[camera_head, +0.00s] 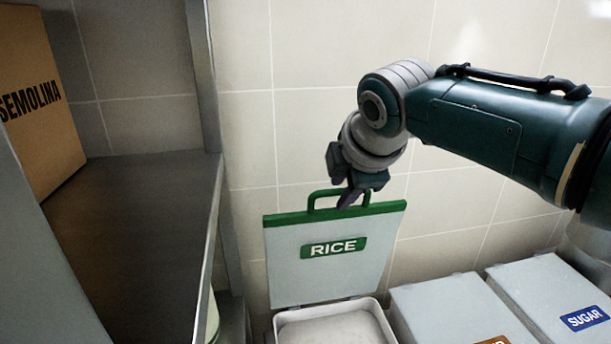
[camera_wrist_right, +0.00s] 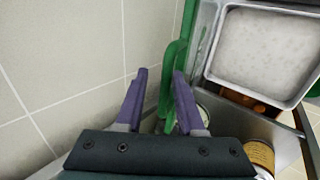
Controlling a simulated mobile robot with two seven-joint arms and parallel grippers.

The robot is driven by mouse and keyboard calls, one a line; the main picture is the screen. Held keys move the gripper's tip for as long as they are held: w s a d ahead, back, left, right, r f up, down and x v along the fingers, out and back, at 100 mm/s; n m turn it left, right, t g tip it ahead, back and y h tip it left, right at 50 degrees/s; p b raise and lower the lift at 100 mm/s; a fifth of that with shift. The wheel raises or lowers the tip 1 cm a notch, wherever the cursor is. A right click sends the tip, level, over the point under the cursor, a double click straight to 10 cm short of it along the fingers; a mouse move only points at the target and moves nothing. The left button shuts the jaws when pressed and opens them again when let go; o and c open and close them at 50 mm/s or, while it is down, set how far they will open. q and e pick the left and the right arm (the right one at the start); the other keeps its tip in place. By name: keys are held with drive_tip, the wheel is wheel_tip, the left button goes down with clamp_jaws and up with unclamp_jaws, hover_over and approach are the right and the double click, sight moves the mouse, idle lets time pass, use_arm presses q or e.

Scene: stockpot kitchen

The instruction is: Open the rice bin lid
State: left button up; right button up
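The rice bin lid (camera_head: 325,270) stands raised, nearly upright, at the back of its bin, with a green RICE label and a green edge. Its green handle (camera_head: 312,205) is on the top edge. The rice bin (camera_head: 370,304) below is uncovered, with pale contents showing; it also shows in the right wrist view (camera_wrist_right: 213,74). My right gripper (camera_head: 352,200) is at the handle. In the right wrist view its two purple fingers (camera_wrist_right: 160,75) are apart, with part of the green handle (camera_wrist_right: 170,85) between them; I cannot tell whether they touch it. My left gripper is not in view.
Grey bins with closed lids, one labelled SUGAR (camera_head: 550,290), stand to the right. A metal shelf (camera_head: 130,240) with a SEMOLINA box (camera_head: 40,105) is at the left. A tiled wall (camera_head: 300,50) is close behind the lid. A labelled jar (camera_wrist_right: 259,155) shows low in the wrist view.

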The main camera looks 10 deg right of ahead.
drive_tip(key=shift+s+f, duration=0.15)
drive_tip(key=shift+f, duration=0.05)
drive_tip(key=shift+s+r, duration=0.1)
drive_tip(key=shift+r, duration=0.05)
use_arm(q)
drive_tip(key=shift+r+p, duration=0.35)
drive_tip(key=shift+p, duration=0.05)
use_arm(e)
drive_tip(key=v, duration=0.9)
drive_tip(key=shift+r, duration=0.35)
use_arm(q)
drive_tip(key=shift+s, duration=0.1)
use_arm(e)
drive_tip(key=shift+s, duration=0.1)
